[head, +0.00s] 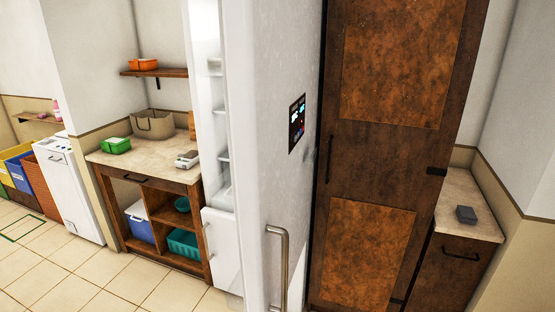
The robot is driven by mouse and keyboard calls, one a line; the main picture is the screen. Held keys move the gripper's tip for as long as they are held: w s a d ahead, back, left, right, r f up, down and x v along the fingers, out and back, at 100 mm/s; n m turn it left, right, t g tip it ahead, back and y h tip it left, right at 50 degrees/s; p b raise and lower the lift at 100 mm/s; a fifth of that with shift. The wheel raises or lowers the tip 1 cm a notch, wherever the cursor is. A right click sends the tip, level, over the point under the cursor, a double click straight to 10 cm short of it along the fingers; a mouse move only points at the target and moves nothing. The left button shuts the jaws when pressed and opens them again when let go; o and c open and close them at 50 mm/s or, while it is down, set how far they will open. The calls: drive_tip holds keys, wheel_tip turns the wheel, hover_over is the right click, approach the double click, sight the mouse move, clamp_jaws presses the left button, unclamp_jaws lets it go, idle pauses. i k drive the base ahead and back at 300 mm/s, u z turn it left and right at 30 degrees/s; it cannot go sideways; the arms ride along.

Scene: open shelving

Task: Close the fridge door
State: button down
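The fridge door (278,180) is a tall white panel close in front of me, near the middle of the head view. It stands open. A dark display (297,122) with small notes or icons is on its outer face. A metal bar handle (278,262) is low on that face, cut off by the bottom edge. The fridge's white shelved interior (213,110) shows in a narrow strip to the left of the door. A lower white front (222,250) with a small handle is beneath it. My gripper is not in view.
A tall brown cabinet (378,150) stands just right of the door. A low counter (470,200) with a grey box is farther right. A counter unit (130,172) with bins is left. The tiled floor (70,280) at the lower left is clear.

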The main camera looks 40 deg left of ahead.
sight(269, 50)
drive_tip(key=u, duration=1.6)
drive_tip(key=i, duration=1)
drive_tip(key=z, duration=0.85)
drive_tip(key=k, duration=1.6)
drive_tip(key=u, duration=0.5)
drive_tip(key=i, duration=0.25)
drive_tip(key=z, duration=0.15)
